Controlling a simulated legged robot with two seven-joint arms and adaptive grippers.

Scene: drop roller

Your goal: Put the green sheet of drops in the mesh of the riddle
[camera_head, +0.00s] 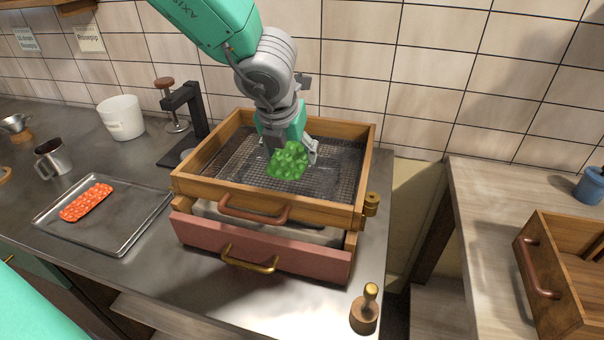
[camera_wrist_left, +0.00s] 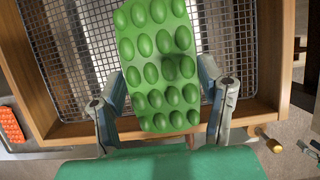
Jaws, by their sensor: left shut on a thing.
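The green sheet of drops (camera_head: 288,161) is held over the riddle in the head view. It also shows large in the left wrist view (camera_wrist_left: 158,60), with rows of oval drops. My left gripper (camera_head: 290,148) is shut on the sheet, with a finger at each side of it (camera_wrist_left: 168,100). The riddle (camera_head: 366,150) is a wooden frame with a wire mesh (camera_head: 228,160) inside, resting on a pink-fronted drawer box. The sheet is within the frame's outline; I cannot tell whether it touches the mesh.
A metal tray (camera_head: 132,232) with a red sheet of drops (camera_head: 86,202) lies at the left. A white pot (camera_head: 121,118), a metal mug (camera_head: 53,160) and a black stand (camera_head: 186,110) are on the counter. A brass-knobbed stamp (camera_head: 366,310) stands front right. A wooden drawer (camera_head: 560,270) is at the far right.

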